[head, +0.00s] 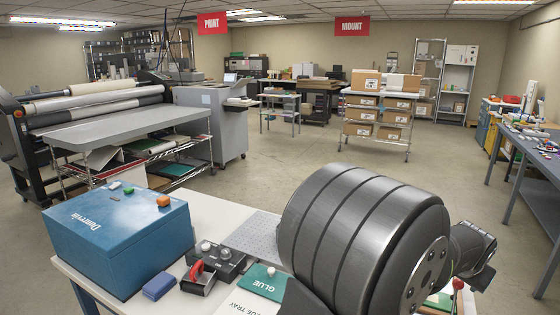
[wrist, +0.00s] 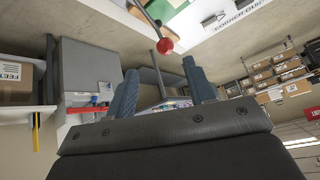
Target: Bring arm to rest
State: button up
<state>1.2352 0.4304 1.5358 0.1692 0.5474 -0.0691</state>
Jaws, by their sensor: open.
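My arm's large dark link fills the right front of the head view. A smaller dark part of my arm shows behind it at the right, and I cannot make out the fingers there. In the wrist view my gripper (wrist: 160,68) shows two blue-grey fingers standing apart with nothing held between them. A red ball-topped lever (wrist: 165,46) shows beyond the fingers, apart from them as far as I can tell. A red knob also shows in the head view (head: 458,284), close beside my arm.
The white worktable (head: 208,205) holds a blue box (head: 120,235), a dark knobbed unit (head: 217,262), a small blue block (head: 160,285), a red-handled tool (head: 198,278) and a green glue pad (head: 262,281). My arm hides the table's right part. Open floor (head: 265,165) lies beyond.

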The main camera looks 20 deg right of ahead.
aim_at(458, 287)
jog(key=x, duration=0.9)
jog(key=shift+w+d+f, duration=0.15)
jog(key=shift+w+f, duration=0.05)
jog(key=shift+f, duration=0.05)
jog(key=shift+r, duration=0.1)
